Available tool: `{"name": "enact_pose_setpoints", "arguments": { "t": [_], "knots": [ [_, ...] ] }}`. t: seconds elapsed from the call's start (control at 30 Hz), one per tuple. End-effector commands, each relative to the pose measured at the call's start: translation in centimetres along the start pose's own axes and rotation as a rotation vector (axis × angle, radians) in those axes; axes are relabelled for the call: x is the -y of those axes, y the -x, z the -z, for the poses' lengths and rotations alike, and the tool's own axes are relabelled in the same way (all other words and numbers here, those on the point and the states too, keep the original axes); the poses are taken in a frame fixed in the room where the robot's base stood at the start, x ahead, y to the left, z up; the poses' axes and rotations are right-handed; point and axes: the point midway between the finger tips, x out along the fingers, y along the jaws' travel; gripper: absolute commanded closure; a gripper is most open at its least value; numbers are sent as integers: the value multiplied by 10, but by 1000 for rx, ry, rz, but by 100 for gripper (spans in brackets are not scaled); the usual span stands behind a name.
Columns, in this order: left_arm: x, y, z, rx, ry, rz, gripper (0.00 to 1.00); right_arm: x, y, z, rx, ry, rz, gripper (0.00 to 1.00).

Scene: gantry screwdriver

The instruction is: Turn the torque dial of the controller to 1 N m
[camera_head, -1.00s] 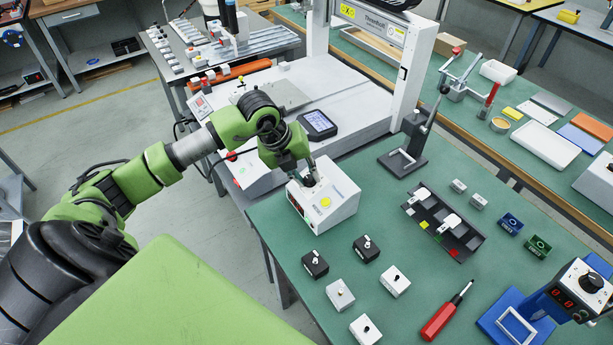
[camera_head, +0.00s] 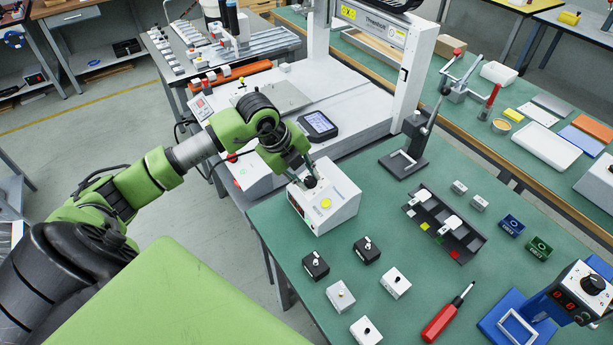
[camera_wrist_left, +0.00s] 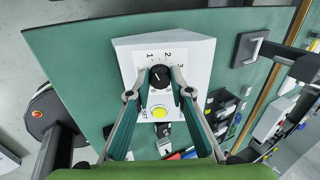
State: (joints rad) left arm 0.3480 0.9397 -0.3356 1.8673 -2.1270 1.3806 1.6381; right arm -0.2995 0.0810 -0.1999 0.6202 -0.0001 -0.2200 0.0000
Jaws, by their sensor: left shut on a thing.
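The controller (camera_head: 343,206) is a white box with a yellow button, standing on the green bench near its far left corner. Its black torque dial (camera_head: 310,182) is on the top face. In the left wrist view the dial (camera_wrist_left: 160,76) sits below a printed scale with 1, 2 and 3. The dial's pointer mark is too small to read surely. My left gripper (camera_head: 306,176) reaches down from above and is shut on the dial, one fingertip on each side, as the left wrist view (camera_wrist_left: 160,78) also shows. My right gripper is not in view.
A tablet-like display (camera_head: 318,125) lies on the white gantry base behind the controller. A black stand (camera_head: 405,160) is to its right. Several small knob boxes (camera_head: 366,250) and a red screwdriver (camera_head: 440,322) lie in front. A blue stand with another dial (camera_head: 592,284) is at right.

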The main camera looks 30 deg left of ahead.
Motion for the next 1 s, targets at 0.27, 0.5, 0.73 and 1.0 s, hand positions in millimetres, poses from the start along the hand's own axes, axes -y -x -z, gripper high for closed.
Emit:
{"name": "enact_pose_setpoints", "arguments": {
  "t": [0.27,0.5,0.73,1.0],
  "knots": [
    [1,1,-1,3,2,2,100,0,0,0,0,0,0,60],
    [0,0,-1,1,1,1,63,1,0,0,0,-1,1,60],
    [0,4,-1,1,0,1,63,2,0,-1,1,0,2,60],
    [0,50,-2,6,-2,2,63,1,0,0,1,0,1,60]
  ]
}}
